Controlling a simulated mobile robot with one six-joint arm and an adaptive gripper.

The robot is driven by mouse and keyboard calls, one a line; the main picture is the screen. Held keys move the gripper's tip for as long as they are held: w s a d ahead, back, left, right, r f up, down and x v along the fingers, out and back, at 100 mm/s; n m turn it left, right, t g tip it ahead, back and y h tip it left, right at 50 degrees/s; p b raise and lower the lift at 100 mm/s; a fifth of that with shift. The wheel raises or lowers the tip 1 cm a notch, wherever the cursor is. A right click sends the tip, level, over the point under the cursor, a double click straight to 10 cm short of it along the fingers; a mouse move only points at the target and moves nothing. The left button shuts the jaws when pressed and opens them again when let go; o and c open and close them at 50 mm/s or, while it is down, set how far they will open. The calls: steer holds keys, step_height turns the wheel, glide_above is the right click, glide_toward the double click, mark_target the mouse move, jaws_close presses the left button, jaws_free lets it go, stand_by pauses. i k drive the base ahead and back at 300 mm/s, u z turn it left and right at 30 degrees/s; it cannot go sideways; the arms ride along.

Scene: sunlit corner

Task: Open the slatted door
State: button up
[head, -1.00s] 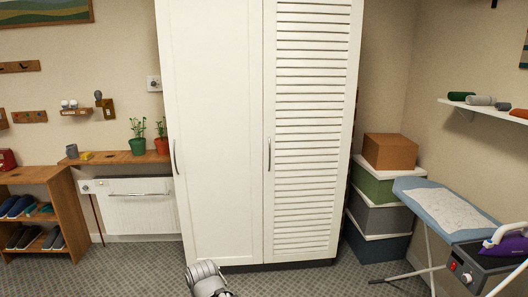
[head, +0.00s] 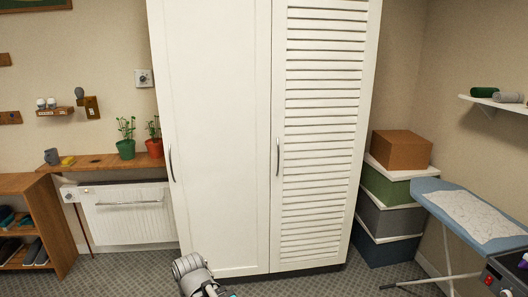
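The slatted door (head: 322,150) is the right-hand door of a tall white wardrobe and is shut. Its vertical metal handle (head: 278,157) is on its left edge. The plain white door (head: 218,130) beside it is shut too, with its handle (head: 171,164) on its left edge. Part of my arm shows at the bottom centre, low in front of the plain door. My gripper's fingers are not in view.
Stacked boxes (head: 390,192) and an ironing board (head: 475,215) stand to the right of the wardrobe. A radiator (head: 128,212), a shelf with potted plants (head: 125,148) and a shoe rack (head: 55,215) are on the left. Carpeted floor is clear in front.

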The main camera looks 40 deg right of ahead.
mark_target(324, 53)
steer(key=i, duration=1.25)
steer(key=z, duration=1.45)
